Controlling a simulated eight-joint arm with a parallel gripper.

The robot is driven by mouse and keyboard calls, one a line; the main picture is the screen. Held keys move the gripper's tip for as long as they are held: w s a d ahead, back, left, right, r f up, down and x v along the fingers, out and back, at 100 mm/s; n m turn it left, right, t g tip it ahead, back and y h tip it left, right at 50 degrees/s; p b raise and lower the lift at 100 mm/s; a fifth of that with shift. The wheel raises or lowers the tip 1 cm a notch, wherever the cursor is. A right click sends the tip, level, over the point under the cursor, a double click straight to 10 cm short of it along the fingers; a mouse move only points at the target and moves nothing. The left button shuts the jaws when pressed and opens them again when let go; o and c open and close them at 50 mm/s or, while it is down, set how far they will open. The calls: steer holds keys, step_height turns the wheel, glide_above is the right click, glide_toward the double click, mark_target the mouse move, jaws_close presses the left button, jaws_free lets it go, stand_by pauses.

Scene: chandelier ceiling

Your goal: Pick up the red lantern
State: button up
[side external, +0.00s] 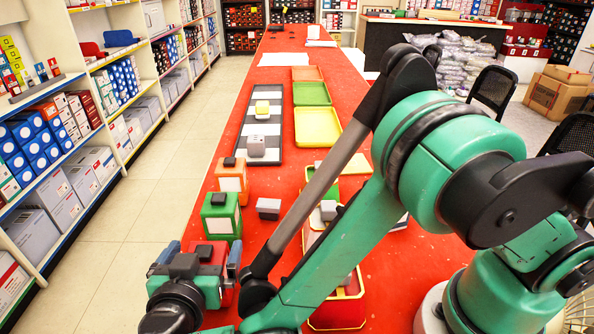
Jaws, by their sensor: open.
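The red lantern (219,252) stands near the front left of the red table, a boxy red block with a dark top. My gripper (200,255) is at the lantern, with one blue finger on its left side and one on its right. The jaws are open. The gripper body hides the lantern's lower front, and I cannot tell whether the fingers touch it. A green lantern (221,217) stands just behind it, and an orange lantern (232,179) stands behind the green one.
A small grey block (268,208) lies right of the green lantern. A striped board (243,150) with blocks on it lies further back. Yellow (318,130) and green (311,95) trays lie beside the board. A red bin (338,314) is partly hidden behind my arm.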

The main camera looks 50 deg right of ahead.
steer(key=shift+x, duration=1.1)
jaws_close()
